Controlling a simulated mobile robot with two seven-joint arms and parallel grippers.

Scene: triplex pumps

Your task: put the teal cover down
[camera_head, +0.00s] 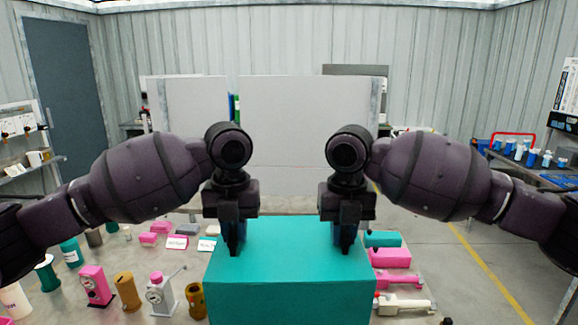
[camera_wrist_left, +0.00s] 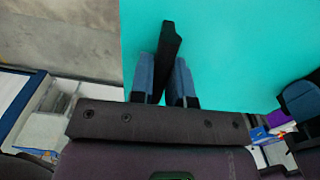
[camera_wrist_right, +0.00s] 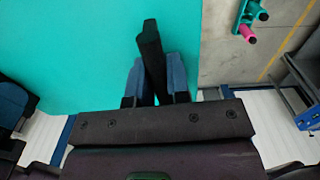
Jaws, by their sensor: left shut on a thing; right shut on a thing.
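The teal cover (camera_head: 290,288) is a large box shape in the lower middle of the head view, level as far as I see. Its lower edge is out of frame, so I cannot tell whether it rests on the table. My left gripper (camera_head: 236,243) is shut on a dark upright handle on its top. The left wrist view shows this handle (camera_wrist_left: 171,42) between the blue finger pads. My right gripper (camera_head: 343,242) is shut on a second dark handle, seen between the pads in the right wrist view (camera_wrist_right: 151,45). What lies under the cover is hidden.
On the table, left of the cover, stand a pink pump part (camera_head: 95,284), a brown cylinder (camera_head: 126,290) and a grey part with a lever (camera_head: 161,294). Pink blocks (camera_head: 392,257) and a cream part (camera_head: 404,304) lie close on its right. White panels (camera_head: 305,120) stand behind.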

